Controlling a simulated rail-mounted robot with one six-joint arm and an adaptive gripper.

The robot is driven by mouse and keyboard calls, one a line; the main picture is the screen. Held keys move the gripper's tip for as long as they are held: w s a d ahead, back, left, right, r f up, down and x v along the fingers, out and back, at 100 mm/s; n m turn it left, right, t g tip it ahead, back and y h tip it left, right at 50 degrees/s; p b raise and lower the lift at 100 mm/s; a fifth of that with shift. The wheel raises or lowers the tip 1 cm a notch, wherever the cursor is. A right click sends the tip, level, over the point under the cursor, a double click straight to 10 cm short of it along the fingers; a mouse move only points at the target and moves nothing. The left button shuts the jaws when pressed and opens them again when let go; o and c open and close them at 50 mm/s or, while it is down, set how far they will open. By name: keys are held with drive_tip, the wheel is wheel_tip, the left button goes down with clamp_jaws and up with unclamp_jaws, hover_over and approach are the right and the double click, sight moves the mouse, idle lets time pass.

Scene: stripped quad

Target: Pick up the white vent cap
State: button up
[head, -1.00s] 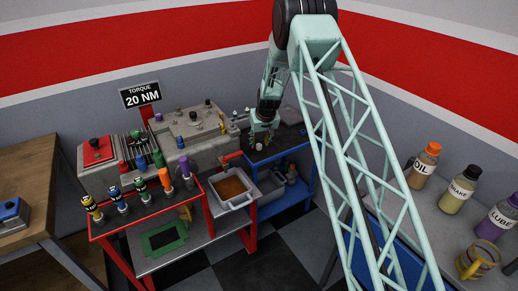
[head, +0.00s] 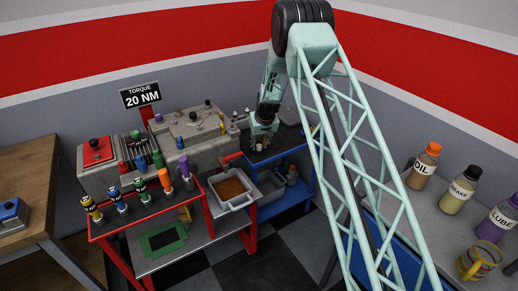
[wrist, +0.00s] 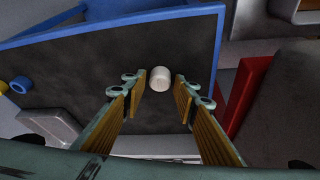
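The white vent cap (wrist: 160,78) is a small, pale, rounded cylinder on the dark top (wrist: 110,50) of the blue-edged bench. In the wrist view it shows between the tips of my gripper (wrist: 163,86), with a gap on each side. My gripper is open and empty, its tan-padded fingers pointing at the cap. I cannot tell how far above the bench the tips are. In the head view my gripper (head: 261,141) is over the blue bench (head: 291,153), and I cannot make out the cap clearly there.
A blue ring-like part (wrist: 21,85) lies on the bench top at the left of the wrist view. A red post (wrist: 243,95) stands right of the fingers. A tray of brown liquid (head: 231,187) and a grey machine casing (head: 197,130) are close by.

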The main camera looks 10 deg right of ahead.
sight(259, 146)
drive_tip(key=c, duration=0.5)
drive_tip(key=shift+r, duration=0.1)
drive_tip(key=shift+c, duration=0.5)
drive_tip(key=shift+r, duration=0.15)
drive_tip(key=shift+c, duration=0.3)
wheel_tip(259, 146, up, 10)
drive_tip(key=p, duration=0.1)
drive_tip(key=shift+f, duration=0.25)
drive_tip(key=shift+a+r, duration=0.1)
